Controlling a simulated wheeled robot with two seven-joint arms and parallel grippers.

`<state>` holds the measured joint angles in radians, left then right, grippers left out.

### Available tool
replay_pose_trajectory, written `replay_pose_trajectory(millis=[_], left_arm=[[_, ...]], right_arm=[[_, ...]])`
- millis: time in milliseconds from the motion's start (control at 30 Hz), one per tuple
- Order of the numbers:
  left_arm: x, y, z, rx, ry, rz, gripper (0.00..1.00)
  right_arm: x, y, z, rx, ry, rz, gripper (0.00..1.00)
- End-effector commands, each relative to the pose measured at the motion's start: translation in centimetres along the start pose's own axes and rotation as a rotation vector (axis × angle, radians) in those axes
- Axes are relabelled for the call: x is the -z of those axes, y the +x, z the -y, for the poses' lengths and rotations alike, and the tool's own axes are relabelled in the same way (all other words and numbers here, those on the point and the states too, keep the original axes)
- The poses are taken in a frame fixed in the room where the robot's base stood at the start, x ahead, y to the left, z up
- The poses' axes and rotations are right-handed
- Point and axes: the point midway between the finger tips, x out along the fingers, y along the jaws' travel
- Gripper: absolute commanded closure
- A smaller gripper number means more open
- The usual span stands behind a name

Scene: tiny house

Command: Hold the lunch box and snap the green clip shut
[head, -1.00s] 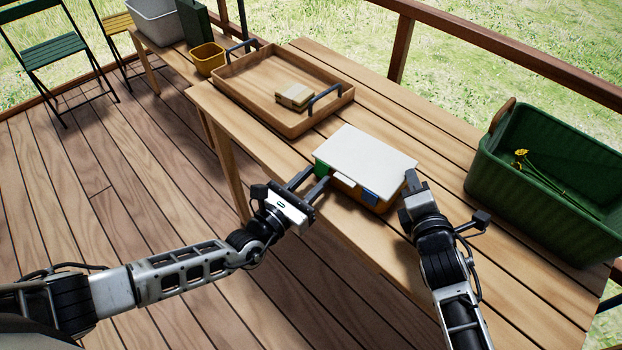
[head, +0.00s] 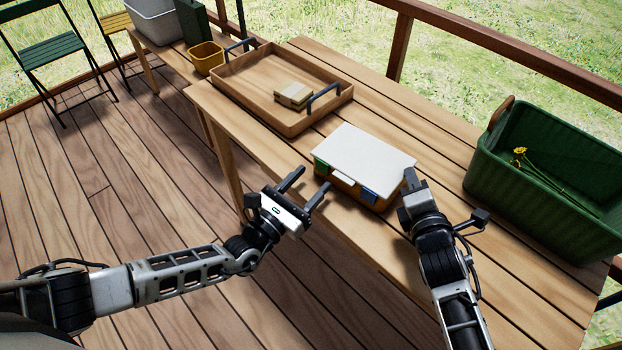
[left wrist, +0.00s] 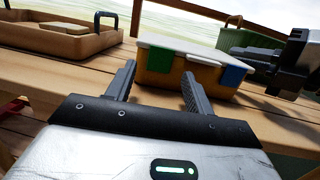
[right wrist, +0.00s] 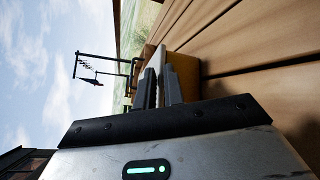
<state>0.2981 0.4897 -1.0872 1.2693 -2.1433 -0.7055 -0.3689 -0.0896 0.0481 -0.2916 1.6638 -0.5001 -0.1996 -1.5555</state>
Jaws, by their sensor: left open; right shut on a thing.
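The lunch box (head: 363,152) sits on the wooden table, with a white lid and an orange-yellow body (left wrist: 190,80). Its green clip (head: 320,164) is at the front left and shows in the left wrist view (left wrist: 163,61), lying down over the front face from the lid edge. A blue clip (left wrist: 232,76) is at the front right. My left gripper (head: 315,183) is open and empty, in front of the box and apart from the clip. My right gripper (head: 409,182) is shut on the lunch box at its right end; its fingertips are partly hidden.
A wooden tray (head: 240,87) with a small pale block (head: 293,95) stands behind and left of the box. A green basket (head: 540,190) holding yellow flowers stands at the right. The table between box and basket is clear. A white tab (left wrist: 201,60) sits between the clips.

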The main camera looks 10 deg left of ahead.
Motion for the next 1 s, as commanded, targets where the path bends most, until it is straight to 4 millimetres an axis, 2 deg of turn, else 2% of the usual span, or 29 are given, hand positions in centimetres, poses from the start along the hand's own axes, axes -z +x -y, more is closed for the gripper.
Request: replay_pose_trajectory(millis=[33, 300, 500, 700, 1000], left_arm=[[0.2, -1.0, 0.0, 0.001, 0.000, -0.003, 0.47], [0.1, -6.9, 0.1, 0.001, 0.000, -0.003, 0.47], [0.1, -9.9, 0.1, 0.001, 0.001, -0.001, 0.47], [0.0, -10.9, 0.1, 0.001, 0.001, 0.002, 0.47], [0.0, -10.9, 0.1, 0.001, 0.001, 0.002, 0.47]], right_arm=[[0.7, -0.2, 1.5, 0.037, -0.003, -0.014, 1.00], [0.7, -0.2, 1.5, 0.037, -0.003, -0.014, 1.00], [0.7, -0.2, 1.5, 0.037, -0.003, -0.014, 1.00], [0.7, -0.2, 1.5, 0.037, -0.003, -0.014, 1.00], [0.7, -0.2, 1.5, 0.037, -0.003, -0.014, 1.00]])
